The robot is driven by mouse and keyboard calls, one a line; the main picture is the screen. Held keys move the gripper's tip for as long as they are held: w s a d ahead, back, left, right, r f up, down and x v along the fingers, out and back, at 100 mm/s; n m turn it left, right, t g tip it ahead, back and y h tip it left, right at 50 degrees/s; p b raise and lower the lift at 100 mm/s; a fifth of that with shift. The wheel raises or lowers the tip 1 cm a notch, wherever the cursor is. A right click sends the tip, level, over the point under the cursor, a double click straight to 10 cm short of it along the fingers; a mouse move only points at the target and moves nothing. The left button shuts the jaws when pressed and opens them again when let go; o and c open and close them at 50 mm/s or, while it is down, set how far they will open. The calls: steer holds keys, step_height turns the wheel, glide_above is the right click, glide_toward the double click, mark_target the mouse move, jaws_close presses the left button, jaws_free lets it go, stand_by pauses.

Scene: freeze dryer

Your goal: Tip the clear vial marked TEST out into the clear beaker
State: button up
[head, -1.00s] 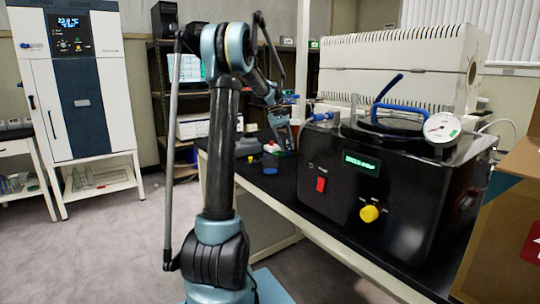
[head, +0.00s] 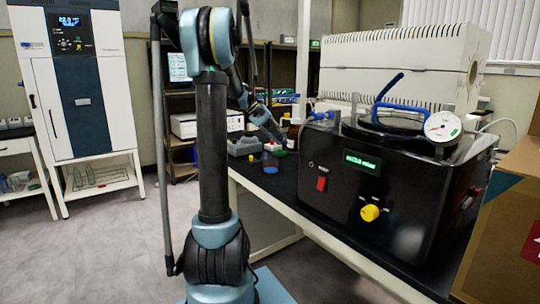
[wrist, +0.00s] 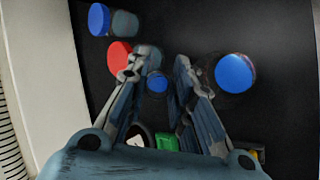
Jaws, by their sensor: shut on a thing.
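In the wrist view my gripper (wrist: 158,75) is closed around a small vial with a blue round face (wrist: 157,85) between its fingers. Its marking cannot be read. In the head view my gripper (head: 279,138) is small and hangs over the far part of the black bench; the vial cannot be made out there. A clear vessel with blue at its bottom (head: 270,163), which looks like the beaker, stands on the bench just below and left of the gripper. In the wrist view a wider round vessel with a blue face (wrist: 235,73) lies right of the fingers, apart from them.
In the head view, a grey block (head: 243,147) and brown bottle (head: 294,132) flank the gripper. The black machine (head: 390,190) fills the bench's right.

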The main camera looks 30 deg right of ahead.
steer(key=shift+a+f+h, duration=0.1)
steer(key=shift+f+h, duration=0.2)
steer(key=shift+h, duration=0.2)
steer(key=shift+f+h+p, duration=0.35)
steer(key=shift+f+h, duration=0.05)
steer(key=shift+h, duration=0.1)
steer(key=shift+a+r+m+g+h+p, duration=0.15)
steer(key=shift+m+g+h+p, duration=0.6)
steer(key=shift+h, duration=0.75)
stand_by(0.7)
steer(key=shift+a+h+p, duration=0.5)
steer(key=shift+a+h, duration=0.1)
steer(key=shift+h, duration=0.1)
stand_by(0.4)
steer(key=shift+a+r+m+g+h+p, duration=0.1)
steer(key=shift+m+g+h+p, duration=0.35)
steer(key=shift+h, duration=0.3)
steer(key=shift+a+r+m+g+h+p, duration=0.1)
steer(key=shift+m+g+h+p, duration=0.25)
steer(key=shift+h, duration=0.4)
stand_by(1.4)
steer(key=shift+d+f+n+t+y, duration=0.15)
steer(key=shift+n+t+y, duration=0.2)
steer(key=shift+y, duration=0.4)
steer(key=shift+d+r+n+t+y, duration=0.1)
steer(key=shift+n+t+y, duration=0.2)
steer(key=shift+y, duration=0.45)
